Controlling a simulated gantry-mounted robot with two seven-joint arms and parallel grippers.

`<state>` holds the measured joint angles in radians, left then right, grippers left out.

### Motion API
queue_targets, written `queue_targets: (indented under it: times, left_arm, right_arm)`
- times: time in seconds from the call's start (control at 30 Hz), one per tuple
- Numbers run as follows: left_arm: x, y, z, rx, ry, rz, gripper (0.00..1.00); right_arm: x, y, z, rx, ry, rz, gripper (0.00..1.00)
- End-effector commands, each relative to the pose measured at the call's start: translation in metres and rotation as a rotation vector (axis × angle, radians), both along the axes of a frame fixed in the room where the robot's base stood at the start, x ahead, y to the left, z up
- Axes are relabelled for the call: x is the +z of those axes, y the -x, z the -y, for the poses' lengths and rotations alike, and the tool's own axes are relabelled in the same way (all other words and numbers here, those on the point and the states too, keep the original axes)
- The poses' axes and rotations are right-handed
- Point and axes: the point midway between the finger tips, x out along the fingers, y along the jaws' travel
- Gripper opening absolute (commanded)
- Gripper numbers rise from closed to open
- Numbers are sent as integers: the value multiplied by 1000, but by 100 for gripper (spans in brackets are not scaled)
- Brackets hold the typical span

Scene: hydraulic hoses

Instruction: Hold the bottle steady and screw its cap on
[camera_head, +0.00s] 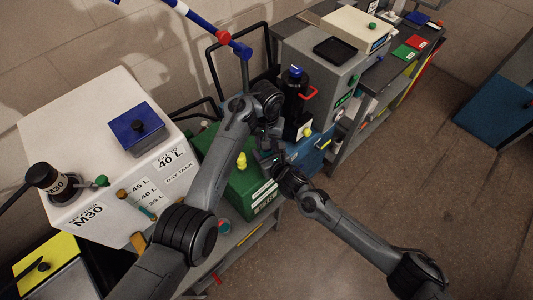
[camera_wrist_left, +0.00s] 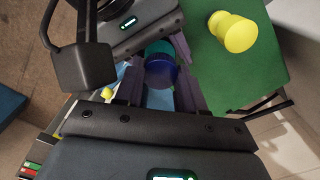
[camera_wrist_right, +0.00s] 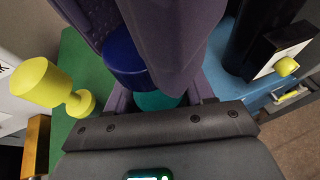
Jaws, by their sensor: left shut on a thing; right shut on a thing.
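The blue cap (camera_wrist_left: 161,72) and the teal bottle (camera_wrist_left: 158,47) meet end to end in the left wrist view. In the right wrist view the cap (camera_wrist_right: 124,50) sits against the bottle (camera_wrist_right: 158,100); whether it is threaded on cannot be told. My left gripper (camera_head: 266,140) is shut on the cap from above. My right gripper (camera_head: 268,160) is shut on the bottle from the near right. In the head view the two grippers meet above the green box's edge, and they hide the cap and bottle.
A green box (camera_head: 222,172) with a yellow knob (camera_head: 241,160) lies below the grippers. A white tank (camera_head: 90,130) stands left. A black cylinder (camera_head: 294,98) with a red handle and a blue crate (camera_head: 312,155) are close on the right. The floor at right is clear.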

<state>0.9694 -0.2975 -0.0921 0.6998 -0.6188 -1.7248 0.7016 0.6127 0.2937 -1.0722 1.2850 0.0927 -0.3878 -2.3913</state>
Motion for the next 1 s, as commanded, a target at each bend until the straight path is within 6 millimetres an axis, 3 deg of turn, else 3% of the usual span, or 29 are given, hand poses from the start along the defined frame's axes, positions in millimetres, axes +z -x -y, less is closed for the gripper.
queue_targets:
  times: [0.07,0.1,0.27,0.57,1.0]
  left_arm:
    - [0,0,0,1,0,0,2]
    - [0,0,0,1,0,0,42]
    - [0,0,0,3,0,0,64]
    - [2,0,0,4,0,1,64]
    - [43,0,1,4,1,2,64]
  right_arm:
    - [0,0,0,0,0,0,0]
    - [0,0,0,0,0,0,0]
    - [0,0,0,0,0,0,0]
    - [0,0,0,0,0,0,0]
    - [0,0,0,0,0,0,0]
